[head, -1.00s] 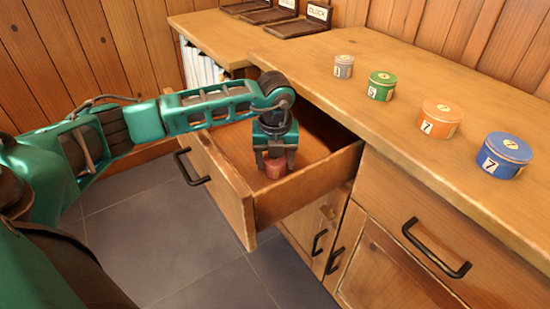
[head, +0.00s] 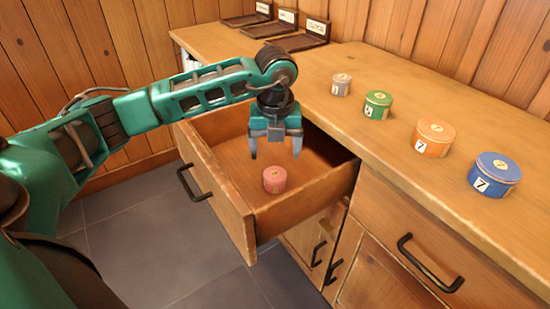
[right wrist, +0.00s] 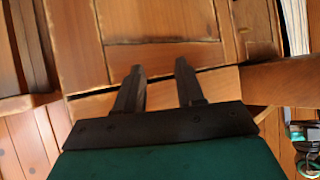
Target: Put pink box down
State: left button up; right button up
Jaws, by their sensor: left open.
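The pink box (head: 275,180), a small round tin, stands upright on the floor of the open drawer (head: 225,150). My left gripper (head: 275,153) is open and empty above it, fingers pointing down and apart from the box. My right gripper (right wrist: 158,85) shows in the right wrist view with its two fingers spread and nothing between them, facing wooden cabinet fronts. It is out of the head view.
Grey (head: 341,85), green (head: 378,104), orange (head: 435,138) and blue (head: 495,174) round tins stand in a row on the counter (head: 350,130). Dark labelled trays (head: 300,42) sit at its far end. The rest of the drawer floor looks empty.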

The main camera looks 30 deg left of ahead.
pick_arm(q)
jog(key=r, duration=0.3)
jog(key=shift+s+d, duration=0.1)
jog(key=shift+s, duration=0.1)
jog(key=shift+p, duration=0.3)
